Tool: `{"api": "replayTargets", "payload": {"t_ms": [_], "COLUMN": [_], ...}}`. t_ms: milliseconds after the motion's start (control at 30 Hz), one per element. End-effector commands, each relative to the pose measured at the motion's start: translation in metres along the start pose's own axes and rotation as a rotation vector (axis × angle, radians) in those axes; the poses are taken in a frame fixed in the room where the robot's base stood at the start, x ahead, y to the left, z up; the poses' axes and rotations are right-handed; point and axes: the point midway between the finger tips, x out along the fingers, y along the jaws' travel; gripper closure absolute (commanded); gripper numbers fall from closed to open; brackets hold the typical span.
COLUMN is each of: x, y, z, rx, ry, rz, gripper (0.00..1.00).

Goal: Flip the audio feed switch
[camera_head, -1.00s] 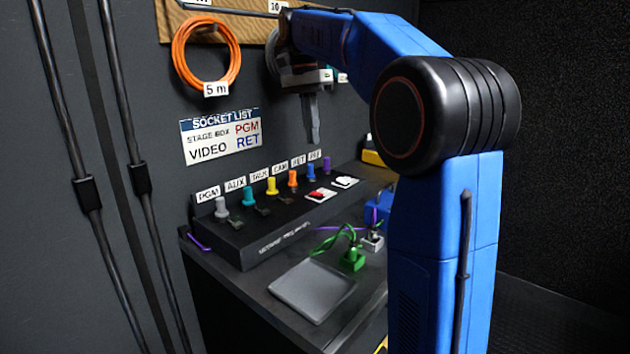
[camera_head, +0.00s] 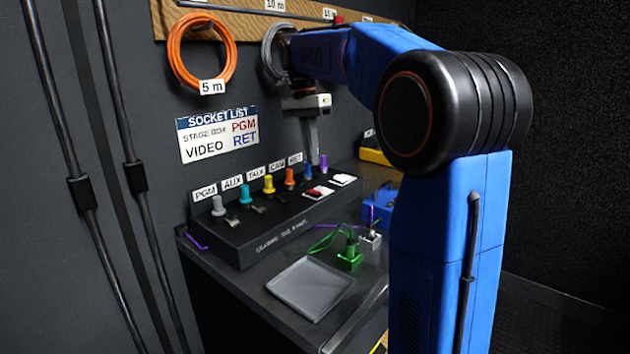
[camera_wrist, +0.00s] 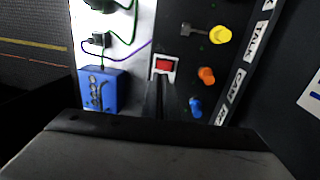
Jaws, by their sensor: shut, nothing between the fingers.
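A black sloped panel (camera_head: 262,236) on the bench carries a red switch (camera_head: 314,194) on a white plate, with a white switch (camera_head: 342,180) to its right. No legible label marks either as the audio feed switch. The red switch also shows in the wrist view (camera_wrist: 164,66), just beyond my fingertips. My gripper (camera_head: 313,161) points down, shut and empty, with its tips above the panel near the red switch. It also shows in the wrist view (camera_wrist: 160,84). Whether the tips touch anything is unclear.
Several coloured knobs, including a yellow one (camera_head: 269,184), stand left of the switches beneath label cards. A grey tray (camera_head: 310,288), a green plug block (camera_head: 349,258) with cables and a blue box (camera_head: 379,205) lie in front. An orange cable coil (camera_head: 173,60) hangs above.

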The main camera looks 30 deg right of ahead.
Motion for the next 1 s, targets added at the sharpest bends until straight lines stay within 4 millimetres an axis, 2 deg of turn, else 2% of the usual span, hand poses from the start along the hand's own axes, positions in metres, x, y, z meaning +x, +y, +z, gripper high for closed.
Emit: {"api": "replayTargets", "payload": {"t_ms": [200, 400, 600, 1000], "x": [0.038, 0.063, 0.074, 0.075], "y": [0.001, 0.000, 0.000, 0.001], "z": [0.000, 0.000, 0.000, 0.000], "rx": [0.000, 0.000, 0.000, 0.000], "ry": [-0.002, -0.001, 0.000, 0.000], "rz": [0.003, 0.001, 0.000, -0.006], "gripper": [1.00, 1.00, 1.00, 1.00]}}
